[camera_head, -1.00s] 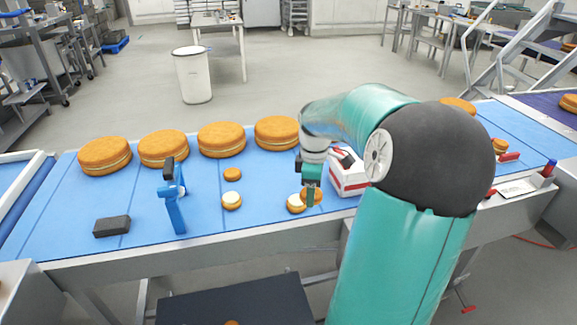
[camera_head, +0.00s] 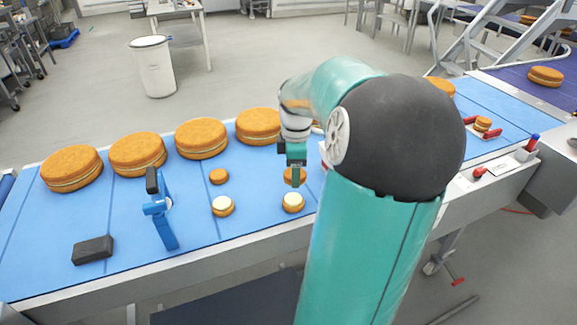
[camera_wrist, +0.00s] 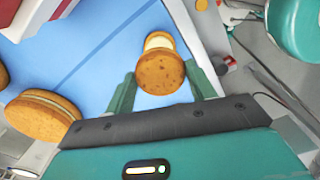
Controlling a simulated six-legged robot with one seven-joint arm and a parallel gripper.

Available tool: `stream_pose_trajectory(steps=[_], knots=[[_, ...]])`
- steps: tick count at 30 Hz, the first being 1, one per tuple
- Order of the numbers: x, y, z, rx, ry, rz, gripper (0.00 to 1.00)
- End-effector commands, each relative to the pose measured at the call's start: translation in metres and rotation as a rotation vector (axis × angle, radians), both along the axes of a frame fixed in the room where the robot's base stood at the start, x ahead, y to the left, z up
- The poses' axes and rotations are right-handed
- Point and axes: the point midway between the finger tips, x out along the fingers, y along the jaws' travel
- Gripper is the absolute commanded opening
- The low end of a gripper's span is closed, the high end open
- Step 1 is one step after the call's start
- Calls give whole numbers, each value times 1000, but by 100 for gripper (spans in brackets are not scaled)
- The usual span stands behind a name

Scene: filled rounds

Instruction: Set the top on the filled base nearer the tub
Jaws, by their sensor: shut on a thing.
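My gripper (camera_head: 294,178) is shut on a small brown round top (camera_head: 288,175), which also shows between the fingers in the wrist view (camera_wrist: 160,73). The right filled base (camera_head: 292,203), with pale cream on it, stands on the blue belt just in front of the held top in the head view. In the wrist view its cream (camera_wrist: 158,41) shows partly behind the top; I cannot tell the height between them. The left filled base (camera_head: 222,206) stands apart. A white and red box (camera_head: 323,150), perhaps the tub, is mostly hidden behind my arm.
Another small brown round (camera_head: 218,176) lies behind the left base. Several large sandwich cakes (camera_head: 201,138) line the belt's back. A blue stand (camera_head: 161,215) and a black block (camera_head: 93,250) are at left. A white bin (camera_head: 153,66) stands on the floor.

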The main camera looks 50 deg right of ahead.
Motion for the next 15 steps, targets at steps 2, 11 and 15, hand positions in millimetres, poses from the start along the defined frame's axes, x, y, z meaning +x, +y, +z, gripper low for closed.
stream_pose_trajectory(steps=[2, 11, 15], knots=[[0, 2, -4, 2, -1, 3, 45], [-1, 3, -27, 3, -2, 3, 45], [0, 3, -38, 3, -1, 2, 45]])
